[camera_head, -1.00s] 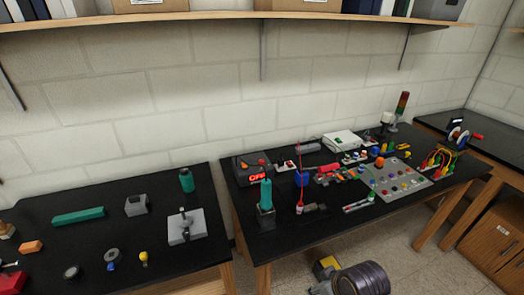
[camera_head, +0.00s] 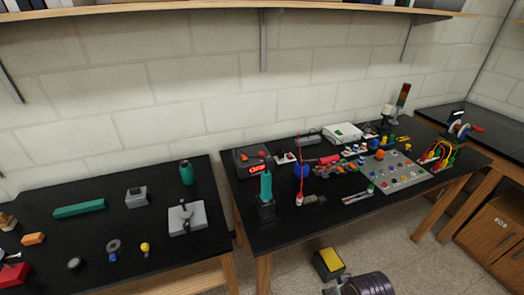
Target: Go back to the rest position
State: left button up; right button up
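Neither of my grippers shows in the head view. A dark ribbed cylinder at the bottom edge, right of centre, looks like part of my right arm; its gripper cannot be made out. The left black table (camera_head: 150,222) holds a teal bar (camera_head: 79,208), a grey block (camera_head: 137,196), a teal cylinder (camera_head: 186,172) and a light grey fixture (camera_head: 187,218). The right black table (camera_head: 262,237) holds a teal upright tool in a dark stand (camera_head: 266,197) and a grey button panel (camera_head: 397,171).
A wooden shelf (camera_head: 230,18) runs along the wall above both tables. A yellow-topped box (camera_head: 329,263) stands on the floor. A narrow gap separates the tables. Small parts, including an orange block (camera_head: 33,239) and a red part (camera_head: 14,274), lie at the left table's front.

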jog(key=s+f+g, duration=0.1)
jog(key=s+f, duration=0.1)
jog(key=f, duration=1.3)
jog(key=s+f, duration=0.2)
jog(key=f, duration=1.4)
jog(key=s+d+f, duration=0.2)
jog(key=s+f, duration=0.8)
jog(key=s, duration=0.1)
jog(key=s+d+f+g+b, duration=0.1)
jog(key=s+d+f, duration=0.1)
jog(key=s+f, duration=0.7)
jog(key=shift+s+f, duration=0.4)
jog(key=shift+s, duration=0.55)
